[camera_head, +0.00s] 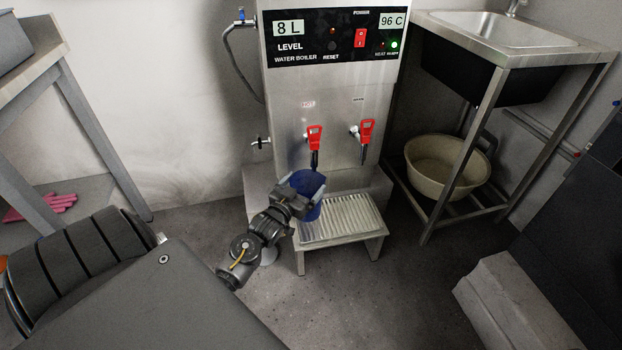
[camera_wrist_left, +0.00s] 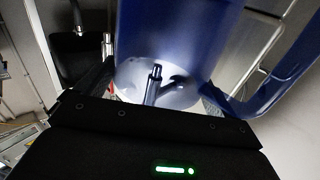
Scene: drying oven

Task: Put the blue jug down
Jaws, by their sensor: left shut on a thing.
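The blue jug (camera_head: 309,184) is in my left gripper (camera_head: 304,197), in front of the water boiler (camera_head: 332,130) and just below its left red-handled tap (camera_head: 314,140). In the left wrist view the jug (camera_wrist_left: 185,40) fills the upper middle, its handle (camera_wrist_left: 275,95) to the right, and the gripper (camera_wrist_left: 155,108) is shut on it. The slatted stand (camera_head: 340,220) is just below and to the right of the jug; whether they touch I cannot tell. My right gripper is not in view.
A second red-handled tap (camera_head: 364,135) is to the right. A metal sink table (camera_head: 490,60) with a beige basin (camera_head: 447,165) on its lower shelf stands at the right. A grey table (camera_head: 45,65) is at the left, with pink gloves (camera_head: 40,207) below it. The floor in front of the stand is clear.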

